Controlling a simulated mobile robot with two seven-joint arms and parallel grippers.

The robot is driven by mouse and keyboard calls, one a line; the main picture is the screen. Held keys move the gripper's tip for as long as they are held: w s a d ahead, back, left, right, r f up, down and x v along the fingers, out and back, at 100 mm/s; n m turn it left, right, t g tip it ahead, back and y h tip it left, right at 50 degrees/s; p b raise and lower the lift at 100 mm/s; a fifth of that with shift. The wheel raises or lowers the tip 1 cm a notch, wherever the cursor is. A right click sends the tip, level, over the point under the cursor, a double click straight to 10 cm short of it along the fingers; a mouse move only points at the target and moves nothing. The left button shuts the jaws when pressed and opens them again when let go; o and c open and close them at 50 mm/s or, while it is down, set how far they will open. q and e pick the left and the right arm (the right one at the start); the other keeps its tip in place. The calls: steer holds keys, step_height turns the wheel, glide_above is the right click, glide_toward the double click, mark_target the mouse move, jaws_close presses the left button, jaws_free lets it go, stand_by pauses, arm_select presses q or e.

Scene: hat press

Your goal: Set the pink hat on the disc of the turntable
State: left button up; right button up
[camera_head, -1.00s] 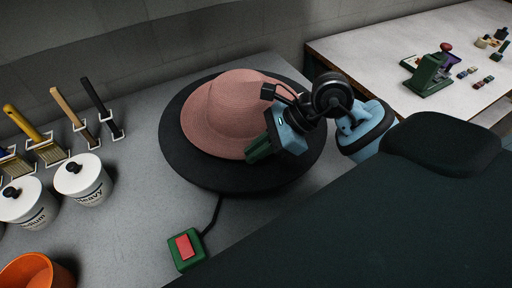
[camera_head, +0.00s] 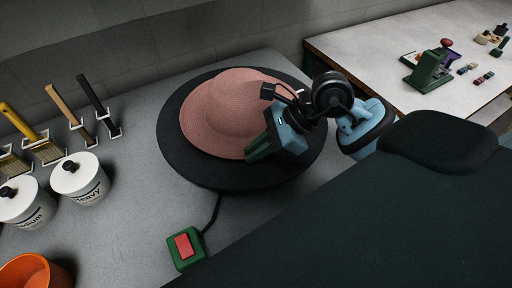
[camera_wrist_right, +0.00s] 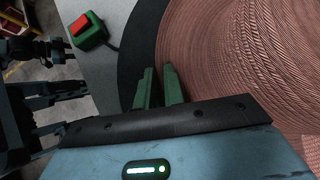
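The pink hat (camera_head: 228,112) lies on the black round disc of the turntable (camera_head: 192,168), crown up, left of the disc's middle. Its brim looks flat, and a rim of bare disc shows around much of it. My right gripper (camera_head: 258,148) is over the right part of the disc, at the hat's near right edge. In the right wrist view its two green fingers (camera_wrist_right: 159,88) stand slightly apart with nothing seen between them, and the hat (camera_wrist_right: 240,60) is just right of them. Whether a finger touches the brim I cannot tell.
A green box with a red button (camera_head: 186,247) sits in front of the turntable, its cable running to it. White lidded jars (camera_head: 82,180), brushes (camera_head: 45,148) and an orange pot (camera_head: 36,272) stand at left. A white table (camera_head: 385,50) with a green device (camera_head: 428,72) is behind right.

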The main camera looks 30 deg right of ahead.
steer(key=o, duration=0.6)
steer(key=shift+c, duration=0.2)
steer(key=shift+b+v, duration=0.35)
steer(key=shift+v, duration=3.55)
